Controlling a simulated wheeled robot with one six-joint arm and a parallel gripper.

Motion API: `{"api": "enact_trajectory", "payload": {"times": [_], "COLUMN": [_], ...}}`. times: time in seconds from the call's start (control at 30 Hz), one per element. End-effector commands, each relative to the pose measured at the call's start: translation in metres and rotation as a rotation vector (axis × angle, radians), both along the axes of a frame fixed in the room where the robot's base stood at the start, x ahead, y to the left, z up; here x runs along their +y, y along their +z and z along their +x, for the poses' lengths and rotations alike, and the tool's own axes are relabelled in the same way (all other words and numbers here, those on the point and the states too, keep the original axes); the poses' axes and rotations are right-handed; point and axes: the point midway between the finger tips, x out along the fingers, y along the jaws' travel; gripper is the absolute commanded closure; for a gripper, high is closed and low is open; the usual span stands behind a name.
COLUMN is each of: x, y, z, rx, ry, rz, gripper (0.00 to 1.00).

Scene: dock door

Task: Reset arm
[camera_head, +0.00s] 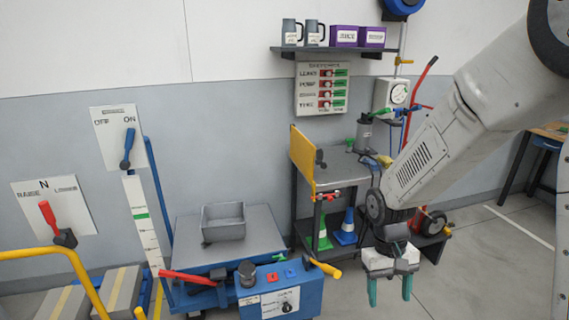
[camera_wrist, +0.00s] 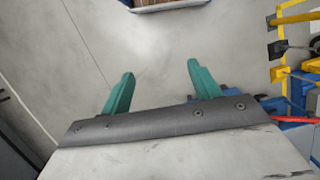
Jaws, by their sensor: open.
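My arm reaches in from the upper right in the head view, bent down at the wrist. My gripper (camera_head: 390,288) hangs pointing down over open floor, to the right of the blue control box. Its two green fingers are apart with nothing between them. In the wrist view my gripper (camera_wrist: 157,88) also shows open, with bare grey floor between and beyond the fingers.
A blue control box (camera_head: 282,297) with a yellow-tipped lever stands left of my gripper. Behind is a dark cart (camera_head: 345,172) with cones below. A grey tray (camera_head: 223,222) sits on a lift table. Floor (camera_head: 480,265) at right is clear.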

Motion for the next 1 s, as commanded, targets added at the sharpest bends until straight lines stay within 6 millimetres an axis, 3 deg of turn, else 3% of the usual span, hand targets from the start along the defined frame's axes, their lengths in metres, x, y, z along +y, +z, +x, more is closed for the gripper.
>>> {"api": "enact_trajectory", "payload": {"times": [0.03,0.1,0.4,0.6,0.7,1.0], "x": [-0.004,-0.007,-0.021,-0.027,-0.029,-0.033], "y": [0.023,0.049,0.134,0.169,0.182,0.21], "z": [-0.013,-0.031,-0.112,-0.154,-0.166,-0.179], "rx": [-0.004,0.004,-0.036,-0.152,-0.239,-0.398], "ry": [-0.003,-0.004,-0.025,-0.054,-0.066,-0.086], "rz": [0.005,0.011,0.046,0.065,0.071,0.076], "gripper": [0.38,0.38,0.38,0.38,0.38,0.38]}}
